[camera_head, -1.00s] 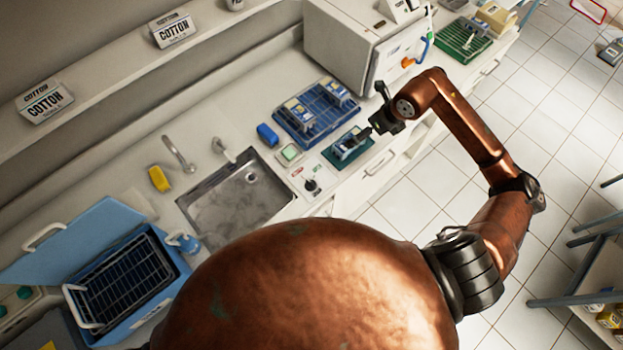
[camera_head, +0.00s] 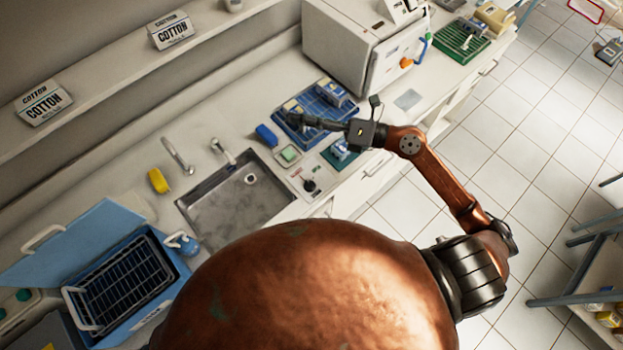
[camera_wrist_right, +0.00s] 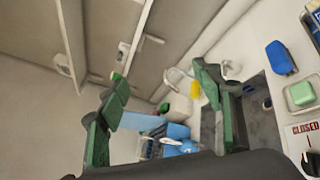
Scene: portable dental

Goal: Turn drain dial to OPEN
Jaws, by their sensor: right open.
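The drain dial (camera_head: 309,185) is a small black knob on a pale panel at the front edge of the counter, right of the sink (camera_head: 235,203). In the right wrist view, the dial (camera_wrist_right: 310,162) is cut by the lower right edge, under a red-lettered CLOSED label (camera_wrist_right: 306,128). Its exact pointing is too small to tell. My right gripper (camera_head: 300,121) is above the blue rack area, behind and apart from the dial, pointing left. Its green-padded fingers (camera_wrist_right: 165,105) stand spread and empty in the right wrist view. My left gripper is not in view.
A blue rack (camera_head: 325,108) with boxes lies under the right gripper. A large white machine (camera_head: 357,50) stands behind.

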